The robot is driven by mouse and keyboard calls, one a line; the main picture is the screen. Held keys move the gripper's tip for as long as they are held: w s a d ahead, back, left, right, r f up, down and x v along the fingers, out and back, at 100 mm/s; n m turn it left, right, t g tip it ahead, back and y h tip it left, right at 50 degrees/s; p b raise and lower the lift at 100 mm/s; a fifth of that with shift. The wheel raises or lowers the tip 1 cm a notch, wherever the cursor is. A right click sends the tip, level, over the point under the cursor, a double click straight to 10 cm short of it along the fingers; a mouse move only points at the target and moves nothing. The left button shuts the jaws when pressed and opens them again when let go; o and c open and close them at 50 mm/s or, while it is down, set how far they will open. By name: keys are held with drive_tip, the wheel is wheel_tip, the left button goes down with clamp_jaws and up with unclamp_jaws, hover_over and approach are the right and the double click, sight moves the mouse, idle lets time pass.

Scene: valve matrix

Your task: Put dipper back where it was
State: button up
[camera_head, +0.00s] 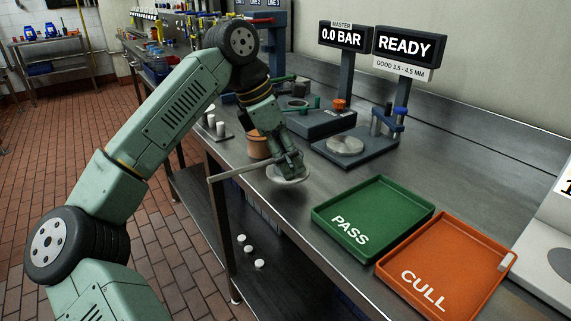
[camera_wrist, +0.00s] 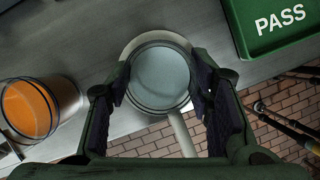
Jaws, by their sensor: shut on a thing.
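The dipper is in my gripper. In the wrist view its round, pale cup (camera_wrist: 160,78) sits between the two fingers, and its light handle (camera_wrist: 182,135) runs down the picture over the bench edge. In the head view the handle (camera_head: 235,170) sticks out to the left past the bench front. My gripper (camera_head: 288,163) is shut on the cup, above or at the bench near its front edge; in the wrist view its fingers (camera_wrist: 162,88) flank the cup. A pale round rim (camera_head: 287,177) shows under the fingers; I cannot tell whether it is a separate disc.
An orange-brown pot (camera_head: 258,146) stands close behind my gripper; it also shows in the wrist view (camera_wrist: 30,108). The green PASS tray (camera_head: 330,218) and orange CULL tray (camera_head: 395,268) lie to the right. A gauge fixture (camera_head: 345,146) stands behind. Bare bench (camera_head: 318,180) lies between.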

drive_tip(key=shift+s+a+f, duration=0.1)
drive_tip(key=shift+f, duration=1.6)
drive_tip(key=o, duration=1.2)
drive_tip(key=shift+o, duration=0.2)
drive_tip(key=shift+r, duration=0.1)
drive_tip(key=shift+r+p, duration=0.25)
drive_tip(key=shift+p, duration=0.05)
drive_tip(key=v, duration=1.1)
drive_tip(key=shift+a+r+b, duration=0.25)
drive_tip(key=shift+r+b, duration=0.05)
drive_tip(key=shift+b, duration=0.15)
drive_tip(key=shift+d, duration=0.1)
